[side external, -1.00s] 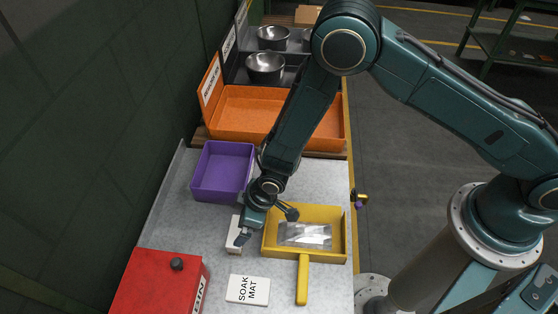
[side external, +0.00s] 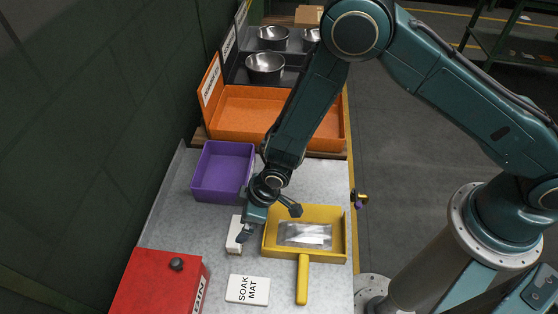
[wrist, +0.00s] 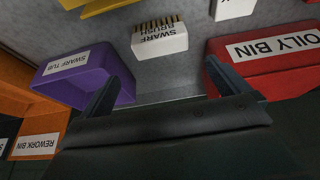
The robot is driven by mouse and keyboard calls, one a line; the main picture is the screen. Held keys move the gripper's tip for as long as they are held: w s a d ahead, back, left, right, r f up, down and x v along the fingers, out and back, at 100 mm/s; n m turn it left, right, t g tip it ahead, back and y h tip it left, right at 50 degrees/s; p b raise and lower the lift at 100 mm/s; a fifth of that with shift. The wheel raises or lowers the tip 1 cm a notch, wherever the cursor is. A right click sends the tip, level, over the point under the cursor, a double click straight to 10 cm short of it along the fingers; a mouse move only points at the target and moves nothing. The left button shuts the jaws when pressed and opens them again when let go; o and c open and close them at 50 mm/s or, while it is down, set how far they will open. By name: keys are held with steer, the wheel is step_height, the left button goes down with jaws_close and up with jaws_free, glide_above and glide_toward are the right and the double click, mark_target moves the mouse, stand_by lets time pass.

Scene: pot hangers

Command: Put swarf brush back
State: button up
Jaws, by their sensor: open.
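The swarf brush (wrist: 159,37) is a white block with dark bristles and a "SWARF BRUSH" label. It lies on the grey bench between the purple tub and the red bin. In the side view only part of the brush (side external: 234,236) shows beside my gripper (side external: 262,222). In the wrist view my gripper (wrist: 163,92) has its two fingers spread, with nothing between them, and the brush lies beyond the tips. The purple swarf tub (side external: 197,179) stands behind the brush, and its label reads in the wrist view (wrist: 92,78).
A yellow pan (side external: 341,258) with a clear packet (side external: 305,234) sits right of my gripper. A white soak mat block (side external: 234,290) lies in front. The red oily bin (side external: 150,285) is front left. The orange rework bin (side external: 240,135) and steel bowls (side external: 265,64) are behind.

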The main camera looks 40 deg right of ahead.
steer(key=d+r+m+t, duration=0.1)
steer(key=d+r, duration=0.4)
steer(key=r, duration=0.5)
steer(key=d+r+m+h, duration=0.1)
steer(key=d+r+m, duration=0.1)
steer(key=d+r, duration=0.55)
steer(key=d+r+m+t, duration=0.1)
steer(key=d+r, duration=0.2)
steer(key=r, duration=0.8)
steer(key=s+d+r+m, duration=0.1)
steer(key=s+d+r, duration=0.3)
steer(key=s, duration=0.3)
steer(key=s+d+r+m+h, duration=0.1)
steer(key=s+d+r+m, duration=0.1)
steer(key=s+d, duration=0.3)
steer(key=s+d+r+m+h, duration=0.1)
steer(key=s+d+r+m, duration=0.1)
steer(key=s+d+r, duration=0.3)
steer(key=s, duration=0.4)
steer(key=shift+s+d+r, duration=0.25)
steer(key=shift+s+r, duration=0.05)
steer(key=shift+r, duration=0.05)
